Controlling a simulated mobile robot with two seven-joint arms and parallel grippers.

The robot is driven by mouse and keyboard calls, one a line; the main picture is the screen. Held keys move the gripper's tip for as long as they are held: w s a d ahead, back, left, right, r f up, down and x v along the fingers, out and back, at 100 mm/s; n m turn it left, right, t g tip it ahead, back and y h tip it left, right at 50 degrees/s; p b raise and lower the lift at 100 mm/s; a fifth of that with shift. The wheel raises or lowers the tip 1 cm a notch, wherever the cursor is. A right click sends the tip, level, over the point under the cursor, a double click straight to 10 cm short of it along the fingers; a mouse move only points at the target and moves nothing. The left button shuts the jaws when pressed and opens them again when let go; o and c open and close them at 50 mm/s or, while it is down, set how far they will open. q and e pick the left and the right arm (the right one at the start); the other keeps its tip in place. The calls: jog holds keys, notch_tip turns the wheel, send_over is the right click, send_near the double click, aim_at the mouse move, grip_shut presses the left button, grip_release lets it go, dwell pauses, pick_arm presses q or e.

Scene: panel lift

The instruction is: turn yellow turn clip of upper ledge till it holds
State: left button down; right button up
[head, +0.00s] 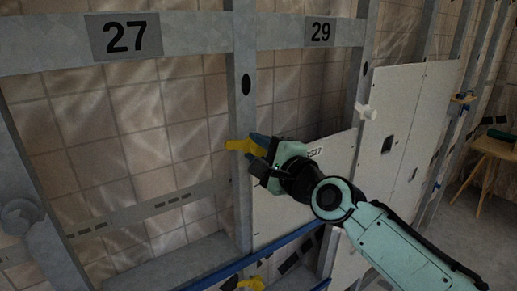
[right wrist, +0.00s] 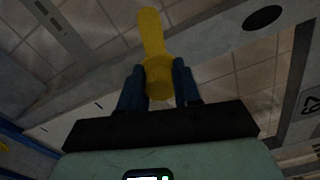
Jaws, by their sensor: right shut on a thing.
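The yellow turn clip (head: 240,146) sits on the metal upright between bays 27 and 29, its free end pointing left in the head view. My right gripper (head: 258,142) is shut on its hub. In the right wrist view the clip (right wrist: 152,35) stands between the two blue fingers of the gripper (right wrist: 159,84), with its handle reaching up past them. The gripper hides part of the clip and whatever lies behind it. A white panel (head: 285,215) is below and right of the clip, partly hidden by my arm. My left gripper is not in view.
A blue rail (head: 262,254) runs low across the frame. Another yellow clip (head: 252,284) is at the bottom edge. A white knob (head: 367,112) sticks out at the right upright. A wooden stool (head: 492,147) stands far right. Bay 27 is open at left.

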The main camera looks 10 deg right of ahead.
jog(key=n, duration=0.5)
jog(key=shift+n, duration=0.3)
jog(key=n+b, duration=0.1)
jog(key=n, duration=0.4)
jog(key=shift+f, duration=0.15)
jog(key=n+b, duration=0.1)
jog(key=n, duration=0.3)
jog(key=shift+n, duration=0.4)
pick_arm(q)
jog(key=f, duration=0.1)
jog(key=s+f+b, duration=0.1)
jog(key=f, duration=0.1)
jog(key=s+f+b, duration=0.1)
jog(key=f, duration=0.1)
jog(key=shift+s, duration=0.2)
pick_arm(e)
jog(key=n, duration=0.5)
jog(key=shift+n, duration=0.3)
jog(key=shift+d, duration=0.1)
jog(key=o, duration=1.1)
jog(key=shift+c, duration=0.2)
pick_arm(q)
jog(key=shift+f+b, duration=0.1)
jog(key=shift+b, duration=0.2)
